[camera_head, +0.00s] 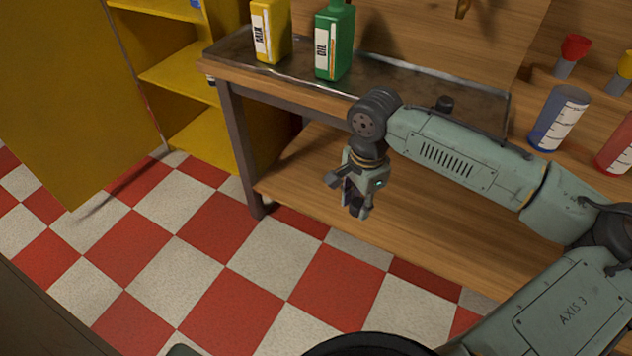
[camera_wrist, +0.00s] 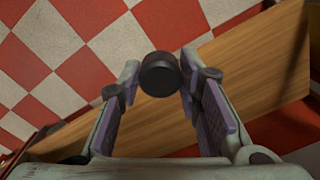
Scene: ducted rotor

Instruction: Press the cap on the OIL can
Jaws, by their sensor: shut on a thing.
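The OIL can (camera_head: 336,45) is a green can with a white label, upright on the metal tray of the workbench in the head view. Its top is cut off by the upper picture edge, so its opening is hidden. My gripper (camera_head: 353,196) points down in front of the bench edge, apart from the can, below and to its right in the picture. In the wrist view my gripper (camera_wrist: 160,76) is shut on a round black cap (camera_wrist: 159,74) between its fingertips. I cannot make out this cap clearly in the head view.
A yellow MIX can (camera_head: 271,32) stands left of the OIL can. A small dark round piece (camera_head: 445,103) sits on the metal tray (camera_head: 480,105). Blue (camera_head: 560,118) and red (camera_head: 618,147) measuring cylinders stand at right. A yellow shelf unit (camera_head: 185,75) is at left. The checkered floor is clear.

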